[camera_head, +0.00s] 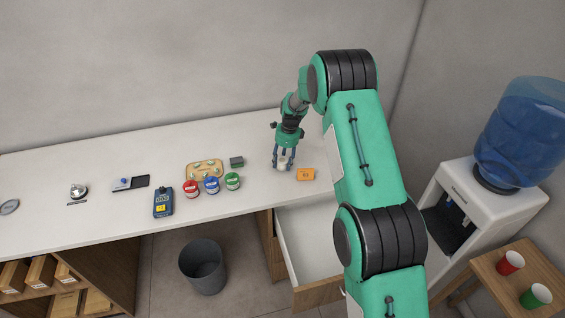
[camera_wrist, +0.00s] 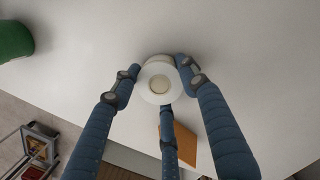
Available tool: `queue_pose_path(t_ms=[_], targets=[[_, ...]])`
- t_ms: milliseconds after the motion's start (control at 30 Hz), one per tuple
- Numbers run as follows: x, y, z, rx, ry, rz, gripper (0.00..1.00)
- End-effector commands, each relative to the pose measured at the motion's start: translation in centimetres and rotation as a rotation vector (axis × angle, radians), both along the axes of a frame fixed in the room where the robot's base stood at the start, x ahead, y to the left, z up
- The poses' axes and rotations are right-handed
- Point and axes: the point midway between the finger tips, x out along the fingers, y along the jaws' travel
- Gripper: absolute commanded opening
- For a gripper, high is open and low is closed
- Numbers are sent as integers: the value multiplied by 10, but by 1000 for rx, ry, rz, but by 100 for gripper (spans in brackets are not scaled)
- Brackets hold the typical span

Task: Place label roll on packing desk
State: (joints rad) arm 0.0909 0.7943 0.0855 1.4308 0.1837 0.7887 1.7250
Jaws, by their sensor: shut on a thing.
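The label roll (camera_wrist: 160,83) is a white ring with a beige core, seen in the wrist view between my fingers. My gripper (camera_head: 283,161) is shut on it, with blue fingers around its sides. In the head view the label roll (camera_head: 282,164) shows as a small white shape low between the fingertips, at or just above the white counter (camera_head: 110,160). I cannot tell whether it touches the surface. I cannot tell which surface is the packing desk.
Red (camera_head: 191,188), blue (camera_head: 212,185) and green (camera_head: 232,181) jars stand to the left, beside a wooden tray (camera_head: 206,166). An open drawer (camera_head: 309,240) juts out below the counter. A water dispenser (camera_head: 470,205) stands at right.

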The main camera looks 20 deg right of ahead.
Motion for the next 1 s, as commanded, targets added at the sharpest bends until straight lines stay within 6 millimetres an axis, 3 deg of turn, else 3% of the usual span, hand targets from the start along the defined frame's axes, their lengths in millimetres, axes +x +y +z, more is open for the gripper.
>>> queue_pose_path(t_ms=[167, 200, 267, 733, 1000], targets=[[0, 0, -2, 0, 0, 0, 17], [0, 0, -2, 0, 0, 0, 49], [0, 0, -2, 0, 0, 0, 61], [0, 0, 3, 0, 0, 0, 63], [-1, -4, 31, 0, -3, -1, 63]])
